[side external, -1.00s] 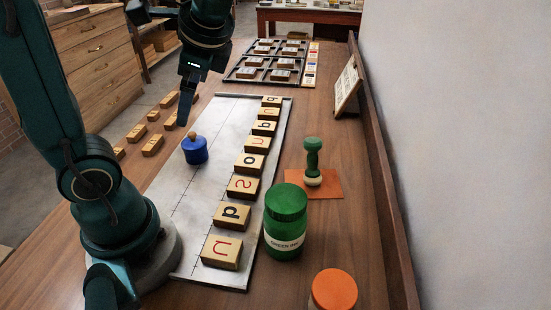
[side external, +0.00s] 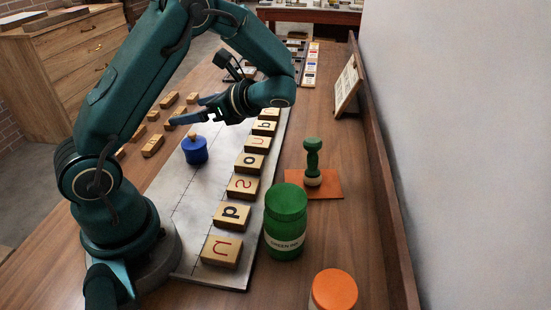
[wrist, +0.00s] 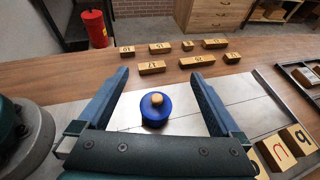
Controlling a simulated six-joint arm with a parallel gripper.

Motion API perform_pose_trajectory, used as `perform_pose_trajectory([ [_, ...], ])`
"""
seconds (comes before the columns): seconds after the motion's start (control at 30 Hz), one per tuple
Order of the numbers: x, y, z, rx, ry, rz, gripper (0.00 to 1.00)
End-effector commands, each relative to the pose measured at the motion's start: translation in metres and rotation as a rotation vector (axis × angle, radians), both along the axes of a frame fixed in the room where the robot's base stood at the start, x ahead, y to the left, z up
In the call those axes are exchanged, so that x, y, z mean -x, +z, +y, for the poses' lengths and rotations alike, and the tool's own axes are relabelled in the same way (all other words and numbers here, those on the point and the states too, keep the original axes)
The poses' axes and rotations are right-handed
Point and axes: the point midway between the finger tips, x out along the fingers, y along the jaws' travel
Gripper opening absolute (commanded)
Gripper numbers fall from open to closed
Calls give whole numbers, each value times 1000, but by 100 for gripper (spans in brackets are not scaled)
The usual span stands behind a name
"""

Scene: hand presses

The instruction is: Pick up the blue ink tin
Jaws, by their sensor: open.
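The blue ink tin (side external: 195,151) is a small round blue pot with a tan knob on its lid. It stands upright on the pale metal plate (side external: 188,208). My gripper (side external: 173,121) is above the plate, just above and behind the tin in the side view, pointing left. In the wrist view, the tin (wrist: 156,108) shows between the two open fingers of my gripper (wrist: 157,75), apart from both. The gripper is empty.
Lettered wooden blocks (side external: 243,187) stand in a row along the plate's right side. A green ink jar (side external: 286,215), an orange-lidded jar (side external: 333,290) and a green-handled stamp (side external: 313,160) stand to the right. More wooden blocks (side external: 152,146) lie left of the plate.

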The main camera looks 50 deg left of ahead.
Motion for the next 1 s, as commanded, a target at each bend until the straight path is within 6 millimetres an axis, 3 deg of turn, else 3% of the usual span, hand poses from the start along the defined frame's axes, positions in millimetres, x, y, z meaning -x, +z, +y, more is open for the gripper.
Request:
perform_pose_trajectory([
  [0.2,1,-63,0,1,1,8,100],
  [0.33,1,-86,0,0,1,3,100],
  [0.53,3,-99,5,-1,3,-1,100],
  [1.0,23,-116,41,1,2,-2,100],
])
